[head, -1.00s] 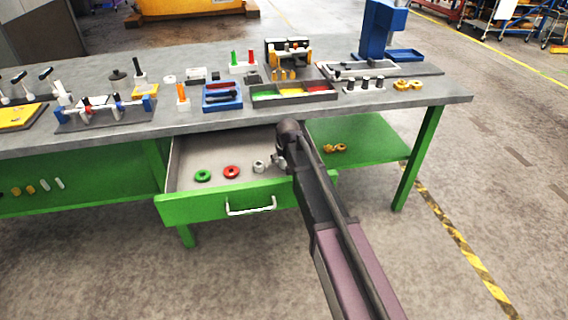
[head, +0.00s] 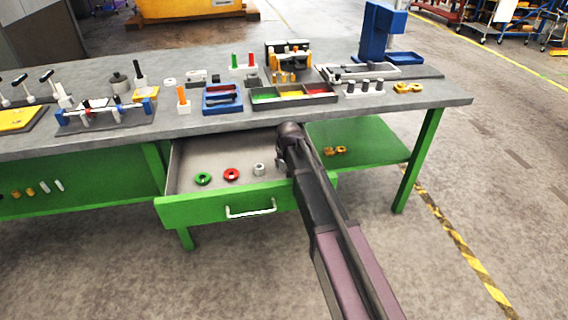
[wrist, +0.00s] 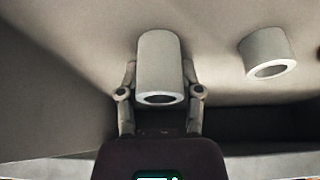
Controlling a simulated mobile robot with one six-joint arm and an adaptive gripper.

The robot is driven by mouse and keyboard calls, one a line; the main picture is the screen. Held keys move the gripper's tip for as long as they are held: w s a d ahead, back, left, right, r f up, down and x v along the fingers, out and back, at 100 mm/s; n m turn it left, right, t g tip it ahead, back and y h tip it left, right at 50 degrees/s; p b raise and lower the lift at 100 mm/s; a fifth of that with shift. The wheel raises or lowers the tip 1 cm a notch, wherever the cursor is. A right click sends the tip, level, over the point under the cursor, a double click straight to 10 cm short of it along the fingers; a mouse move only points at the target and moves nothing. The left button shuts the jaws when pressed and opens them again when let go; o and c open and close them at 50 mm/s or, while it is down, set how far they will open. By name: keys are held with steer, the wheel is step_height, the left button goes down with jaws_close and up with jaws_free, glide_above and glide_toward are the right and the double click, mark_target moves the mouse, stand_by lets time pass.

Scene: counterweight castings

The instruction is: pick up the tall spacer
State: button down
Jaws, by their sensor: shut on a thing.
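The tall spacer (wrist: 159,65) is a pale grey hollow cylinder, standing between my gripper's two fingers in the wrist view. My gripper (wrist: 160,80) is shut on it, one finger against each side. In the head view my gripper (head: 284,163) is at the right part of the open drawer, and my arm hides the tall spacer there. A shorter grey spacer (wrist: 267,52) stands apart to the right in the wrist view. It also shows in the head view (head: 259,170), just left of my gripper. I cannot tell whether the tall spacer touches the drawer floor.
The green-fronted drawer (head: 222,210) is pulled out below the bench. A green ring (head: 203,179) and a red ring (head: 231,175) lie in it, left of the short spacer. The grey bench top (head: 210,125) overhangs behind, crowded with fixtures and trays.

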steer(key=shift+r, duration=0.1)
step_height(320, 180, up, 10)
steer(key=p, duration=1)
stand_by(0.8)
steer(key=shift+r+p, duration=2.05)
steer(key=shift+p, duration=0.15)
steer(key=shift+d, duration=0.15)
stand_by(0.9)
